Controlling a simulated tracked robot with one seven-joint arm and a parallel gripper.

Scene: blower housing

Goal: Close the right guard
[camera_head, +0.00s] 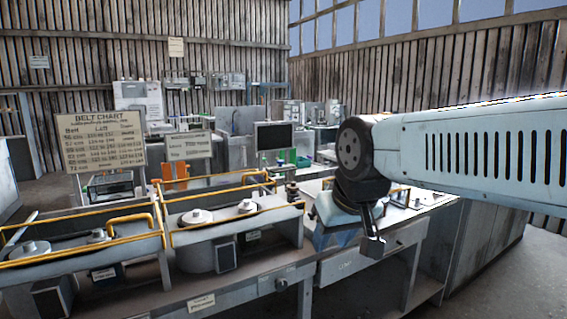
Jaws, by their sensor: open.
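The right housing (290,228) is a grey open-topped box on the bench with two round pulleys (196,217) inside. Yellow bars (235,223) run along its front and back edges. A yellow handle (258,175) stands at its back right. These bars look like the right guard, but I cannot tell its exact angle; the pulleys are visible from above. My gripper (372,246) points down to the right of the housing, in front of the bench's right part. It is apart from the guard and appears empty; its fingers are small and partly hidden.
A similar left housing (75,267) with yellow bars and a handle stands beside it. A belt chart sign (102,142) and a smaller sign (187,146) stand behind. A blue-grey object (335,215) sits behind my gripper. A monitor (273,136) stands further back. Open floor lies at right.

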